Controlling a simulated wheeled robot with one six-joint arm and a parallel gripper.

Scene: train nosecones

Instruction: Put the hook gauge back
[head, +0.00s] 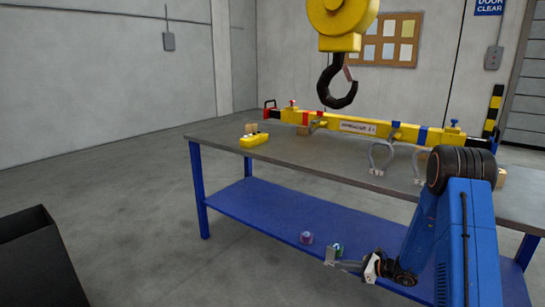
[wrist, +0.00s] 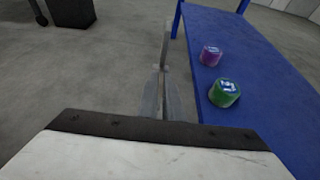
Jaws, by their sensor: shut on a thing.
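My gripper (wrist: 162,95) is shut on the hook gauge (wrist: 166,42), a thin grey piece that stands out beyond the fingertips in the wrist view. In the head view my gripper (head: 350,264) is low, beside the front edge of the bench's blue lower shelf. A small pale grey piece at its tip seems to be the gauge (head: 329,254). The part of the gauge between the fingers is hidden.
A purple roll (head: 306,238) and a green roll (head: 337,249) sit on the lower shelf (head: 262,212). On the bench top (head: 225,134) are a yellow beam (head: 358,126), shackles (head: 380,158) and a yellow pendant (head: 254,140). A crane hook (head: 338,92) hangs above. A black box (head: 40,265) stands left.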

